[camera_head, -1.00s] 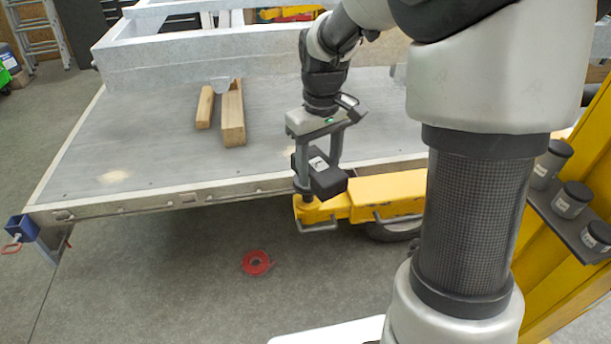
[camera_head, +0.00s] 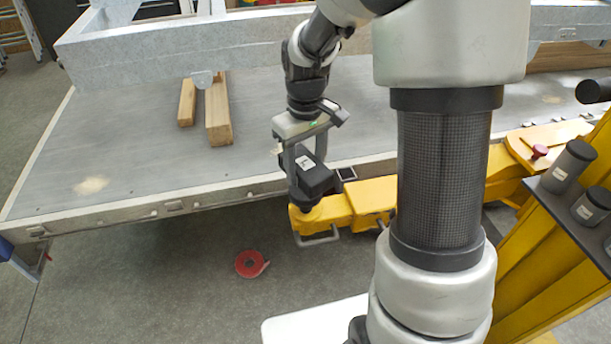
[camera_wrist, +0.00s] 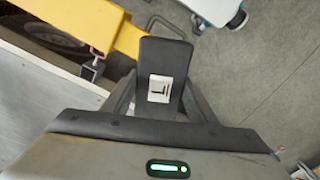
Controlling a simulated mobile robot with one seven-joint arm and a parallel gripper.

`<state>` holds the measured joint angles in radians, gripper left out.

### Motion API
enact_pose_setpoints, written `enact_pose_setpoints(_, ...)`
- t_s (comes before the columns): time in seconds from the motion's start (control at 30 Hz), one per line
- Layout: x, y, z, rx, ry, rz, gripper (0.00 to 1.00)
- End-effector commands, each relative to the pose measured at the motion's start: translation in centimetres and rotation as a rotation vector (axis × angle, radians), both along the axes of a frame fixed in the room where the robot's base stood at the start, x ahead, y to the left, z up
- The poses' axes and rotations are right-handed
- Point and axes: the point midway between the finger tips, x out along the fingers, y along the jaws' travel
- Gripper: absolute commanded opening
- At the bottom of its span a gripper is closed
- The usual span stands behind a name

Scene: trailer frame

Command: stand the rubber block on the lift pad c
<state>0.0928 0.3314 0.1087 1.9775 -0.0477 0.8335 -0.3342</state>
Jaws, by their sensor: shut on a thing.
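A black rubber block (camera_head: 318,180) with a white label is held in my gripper (camera_head: 308,176). In the wrist view the block (camera_wrist: 166,62) sits between the two fingers, its label marked with dark strokes. My gripper is shut on it, pointing down just off the trailer's front edge. The block is over the near end of a yellow lift arm (camera_head: 335,211). A dark round part (camera_head: 304,206), seemingly a lift pad, shows just below the block; no letter is readable. I cannot tell whether block and pad touch. In the wrist view the block hides this arm's end.
The trailer deck (camera_head: 130,150) lies behind, with wooden beams (camera_head: 218,115) and a grey frame (camera_head: 150,55) on it. A yellow column (camera_head: 545,270) with dark labelled cylinders (camera_head: 566,166) stands at the right. A red tape roll (camera_head: 250,263) lies on the floor.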

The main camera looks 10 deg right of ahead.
Motion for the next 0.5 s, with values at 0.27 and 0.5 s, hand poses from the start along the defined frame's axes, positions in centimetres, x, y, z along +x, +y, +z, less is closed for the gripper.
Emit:
enact_pose_setpoints(0.27,-0.1,0.0,-3.4,-0.001,0.003,0.001,0.15)
enact_pose_setpoints(0.5,0.0,0.0,-3.5,-0.001,-0.001,0.001,0.15)
